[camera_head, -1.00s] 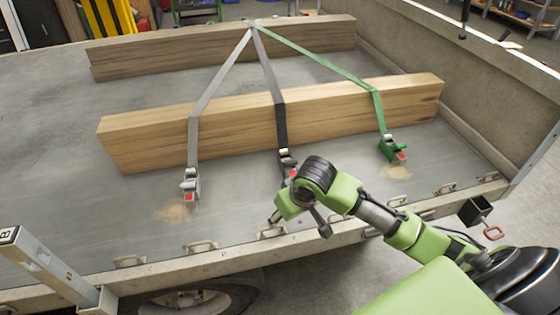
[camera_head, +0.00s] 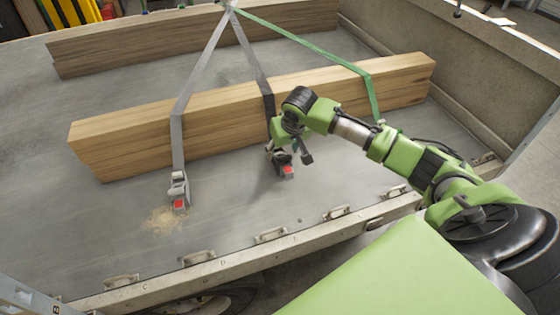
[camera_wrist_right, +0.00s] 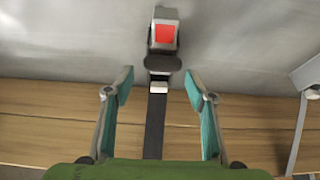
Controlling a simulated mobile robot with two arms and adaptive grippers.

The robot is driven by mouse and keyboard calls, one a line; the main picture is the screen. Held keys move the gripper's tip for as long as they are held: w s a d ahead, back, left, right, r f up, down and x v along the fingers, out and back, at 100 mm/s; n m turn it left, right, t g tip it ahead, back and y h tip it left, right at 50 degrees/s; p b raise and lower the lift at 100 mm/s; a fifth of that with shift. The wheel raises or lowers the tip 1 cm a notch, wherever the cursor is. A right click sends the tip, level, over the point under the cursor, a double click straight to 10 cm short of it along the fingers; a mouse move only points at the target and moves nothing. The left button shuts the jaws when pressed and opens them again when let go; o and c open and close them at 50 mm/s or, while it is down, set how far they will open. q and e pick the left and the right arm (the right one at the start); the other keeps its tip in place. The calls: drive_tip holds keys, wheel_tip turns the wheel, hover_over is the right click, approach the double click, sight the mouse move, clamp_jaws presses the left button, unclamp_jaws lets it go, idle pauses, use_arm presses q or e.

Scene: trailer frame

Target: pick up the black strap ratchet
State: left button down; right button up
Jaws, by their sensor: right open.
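The black strap ratchet (camera_head: 286,171), with a red square on it, lies on the trailer bed at the lower end of the black strap (camera_head: 268,104). My right gripper (camera_head: 290,152) is directly over it and partly hides it in the head view. In the right wrist view the ratchet (camera_wrist_right: 164,38) is at top centre, with its strap running down between the fingers. The open right gripper (camera_wrist_right: 160,88) has one finger on each side of the strap, apart from it. The ratchet body lies just beyond the fingertips. My left gripper is not in view.
A grey strap ratchet (camera_head: 178,191) lies to the left. The near wooden beam (camera_head: 130,142) stands close behind the ratchets. A green strap (camera_head: 371,92) runs down behind my right arm; its ratchet is hidden. The trailer's metal edge (camera_head: 225,265) with lashing rings is in front.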

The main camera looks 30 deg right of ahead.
drive_tip(key=shift+w+f, duration=0.1)
drive_tip(key=shift+f, duration=0.35)
drive_tip(key=x, duration=0.4)
drive_tip(key=shift+f, duration=0.25)
drive_tip(key=shift+w+f, duration=0.15)
drive_tip(key=shift+c, duration=0.7)
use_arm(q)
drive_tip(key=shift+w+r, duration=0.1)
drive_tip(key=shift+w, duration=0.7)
use_arm(e)
clamp_jaws()
